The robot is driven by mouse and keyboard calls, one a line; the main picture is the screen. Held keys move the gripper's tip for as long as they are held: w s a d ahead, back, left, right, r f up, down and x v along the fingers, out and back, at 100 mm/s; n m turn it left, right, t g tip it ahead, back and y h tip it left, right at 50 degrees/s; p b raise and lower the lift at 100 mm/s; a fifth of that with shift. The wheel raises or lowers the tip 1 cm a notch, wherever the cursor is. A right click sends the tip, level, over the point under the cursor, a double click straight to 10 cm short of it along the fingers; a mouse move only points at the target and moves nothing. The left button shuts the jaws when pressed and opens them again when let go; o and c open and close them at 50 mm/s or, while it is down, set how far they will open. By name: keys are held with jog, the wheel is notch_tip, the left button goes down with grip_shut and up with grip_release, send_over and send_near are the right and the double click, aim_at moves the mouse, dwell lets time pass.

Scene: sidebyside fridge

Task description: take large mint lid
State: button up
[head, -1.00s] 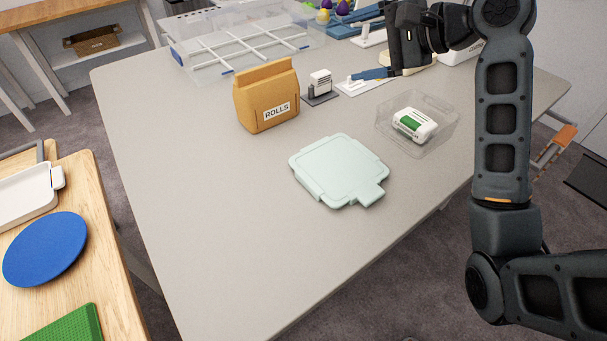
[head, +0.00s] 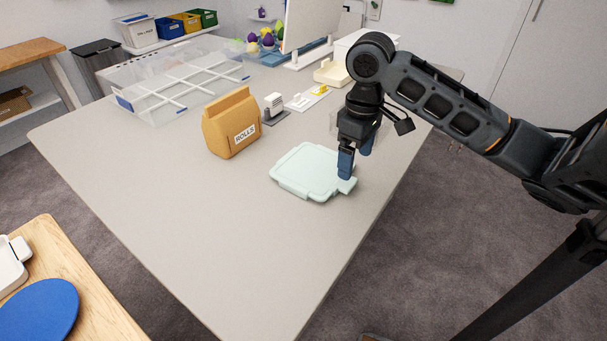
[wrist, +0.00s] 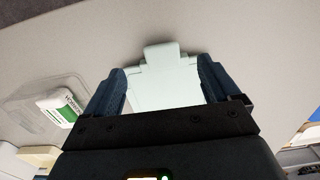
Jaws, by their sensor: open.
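The large mint lid (head: 305,172) lies flat on the grey table, with a tab at its right front corner. My gripper (head: 355,163) points down at the lid's right side, close to the tab, with blue fingers spread apart. In the wrist view the lid (wrist: 165,88) shows between the two open fingers (wrist: 163,76), its tab toward the top of the picture. Nothing is held. I cannot tell whether the fingertips touch the lid or hover above it.
A brown paper bag marked ROLLS (head: 232,122) stands left of the lid. A clear container with a green and white pack (wrist: 62,108) sits beside my gripper. A clear divided bin (head: 170,85) is at the back left. The table's front left is clear.

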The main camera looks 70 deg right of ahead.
aim_at(350, 184)
notch_tip(350, 184, down, 8)
jog(key=shift+w+r+p, duration=0.15)
jog(key=shift+r+p, duration=0.1)
jog(key=shift+p, duration=0.25)
jog(key=c, duration=1.2)
jog(key=shift+o, duration=0.2)
jog(key=shift+r, duration=0.2)
